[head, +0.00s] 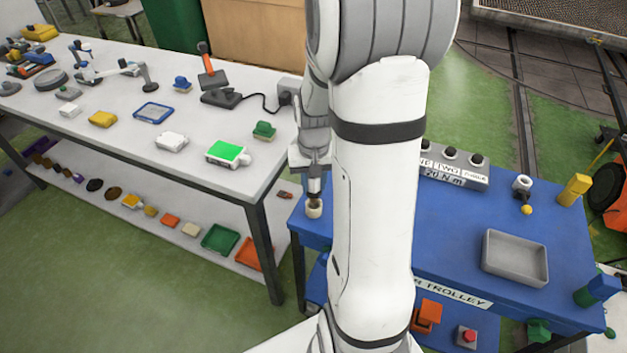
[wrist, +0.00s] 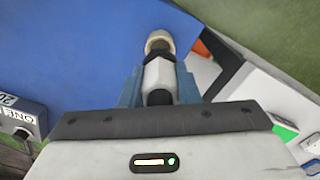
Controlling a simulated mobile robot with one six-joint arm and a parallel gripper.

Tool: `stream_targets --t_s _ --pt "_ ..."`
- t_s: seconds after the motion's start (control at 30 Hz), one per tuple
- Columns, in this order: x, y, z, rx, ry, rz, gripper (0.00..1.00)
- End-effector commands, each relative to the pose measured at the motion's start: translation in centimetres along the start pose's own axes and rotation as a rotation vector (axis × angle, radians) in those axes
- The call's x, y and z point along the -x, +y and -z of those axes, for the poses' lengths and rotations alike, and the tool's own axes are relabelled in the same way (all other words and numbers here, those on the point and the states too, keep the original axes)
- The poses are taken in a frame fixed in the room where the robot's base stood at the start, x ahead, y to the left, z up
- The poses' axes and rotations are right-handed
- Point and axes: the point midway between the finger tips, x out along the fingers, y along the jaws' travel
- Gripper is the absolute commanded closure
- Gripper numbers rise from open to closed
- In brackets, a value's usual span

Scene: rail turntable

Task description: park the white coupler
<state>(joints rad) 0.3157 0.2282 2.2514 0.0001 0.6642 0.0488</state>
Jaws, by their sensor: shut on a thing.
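My gripper (wrist: 158,88) is shut on a white-bodied piece (wrist: 157,74), which looks like the white coupler. It has a dark band at the near end, and blue fingers flank it. In the head view my gripper (head: 315,184) points down at the left edge of the blue trolley (head: 455,225), with the cream piece (head: 314,208) right below. My arm hides part of the trolley top.
On the trolley are a grey labelled block (head: 453,168), a white-topped fitting (head: 522,184), a yellow ball (head: 527,210), a yellow block (head: 574,190) and an empty grey tray (head: 516,257). A white table (head: 215,115) with several small parts stands to the left.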

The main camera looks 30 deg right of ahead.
Motion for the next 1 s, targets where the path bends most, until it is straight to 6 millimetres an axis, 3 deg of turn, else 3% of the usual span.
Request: stream_targets --t_s 1.0 --pt "-0.59 -0.09 0.03 0.003 0.001 0.000 0.98"
